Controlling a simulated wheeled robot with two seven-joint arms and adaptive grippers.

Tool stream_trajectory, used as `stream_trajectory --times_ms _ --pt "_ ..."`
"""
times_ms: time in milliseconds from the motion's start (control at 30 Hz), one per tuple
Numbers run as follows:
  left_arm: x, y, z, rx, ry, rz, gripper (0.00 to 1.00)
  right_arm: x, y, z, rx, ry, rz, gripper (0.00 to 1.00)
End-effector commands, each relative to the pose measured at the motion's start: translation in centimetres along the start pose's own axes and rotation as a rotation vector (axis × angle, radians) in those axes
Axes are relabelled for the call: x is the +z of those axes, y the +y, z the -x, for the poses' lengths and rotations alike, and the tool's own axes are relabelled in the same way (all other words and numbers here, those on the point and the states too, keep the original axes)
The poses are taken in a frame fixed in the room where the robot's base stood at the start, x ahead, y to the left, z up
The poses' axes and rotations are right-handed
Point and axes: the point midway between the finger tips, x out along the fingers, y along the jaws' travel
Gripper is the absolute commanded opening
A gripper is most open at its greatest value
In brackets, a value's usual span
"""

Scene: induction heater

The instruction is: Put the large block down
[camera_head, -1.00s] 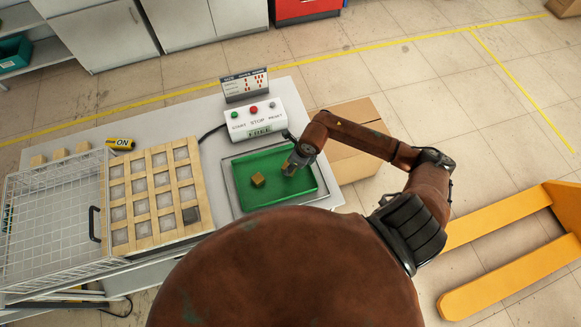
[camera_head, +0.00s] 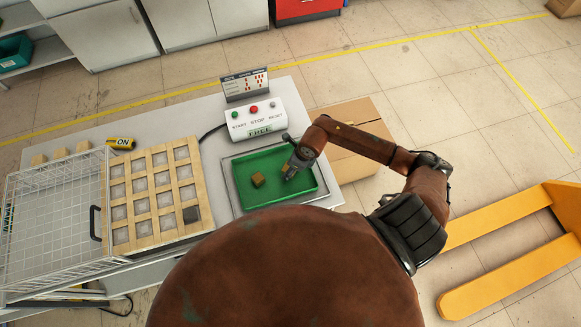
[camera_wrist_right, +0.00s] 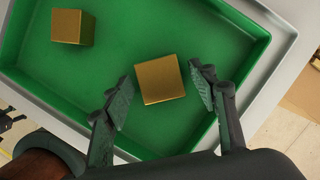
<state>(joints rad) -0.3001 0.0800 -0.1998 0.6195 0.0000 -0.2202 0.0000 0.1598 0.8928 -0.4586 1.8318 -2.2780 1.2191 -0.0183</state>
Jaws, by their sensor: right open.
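In the right wrist view, a brass-coloured block (camera_wrist_right: 159,80) sits on the green tray floor between the two fingers of my right gripper (camera_wrist_right: 161,84). The fingers are open, with a gap on each side of the block. A second brass-coloured block (camera_wrist_right: 72,27) lies apart, further up and left; it shows in the head view (camera_head: 258,180) too. The block between the fingers looks bigger, but it may only be nearer. In the head view, my right gripper (camera_head: 291,171) is low over the right part of the green tray (camera_head: 262,198) and hides the block there. My left gripper is out of view.
Left of the tray is a wooden grid (camera_head: 153,200) with a dark block (camera_head: 191,214) in one corner cell. A wire basket (camera_head: 45,225) stands further left. A control box (camera_head: 255,119) and a small sign (camera_head: 244,86) stand behind the tray.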

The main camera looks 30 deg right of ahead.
Motion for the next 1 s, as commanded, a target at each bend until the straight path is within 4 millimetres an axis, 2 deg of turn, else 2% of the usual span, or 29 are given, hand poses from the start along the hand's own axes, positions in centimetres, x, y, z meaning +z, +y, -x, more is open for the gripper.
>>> stream_trajectory --times_ms 167,267,500,700,833,1000 --pt "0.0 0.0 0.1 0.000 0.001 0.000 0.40 0.1 -0.1 1.0 -0.002 -0.001 0.002 0.53" --pt "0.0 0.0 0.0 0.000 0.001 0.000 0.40 0.1 -0.1 2.6 -0.003 -0.001 0.003 0.53" --pt "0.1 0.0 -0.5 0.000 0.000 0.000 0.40 0.0 -0.1 7.7 -0.004 0.000 0.004 0.53" --pt "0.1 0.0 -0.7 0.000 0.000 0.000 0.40 0.0 -0.1 10.9 -0.003 0.000 0.001 0.53" --pt "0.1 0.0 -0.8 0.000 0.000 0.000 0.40 0.0 0.0 11.9 -0.001 0.000 0.001 0.53" --pt "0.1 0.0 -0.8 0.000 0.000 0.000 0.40 0.0 0.0 12.2 0.000 0.000 0.000 0.53"
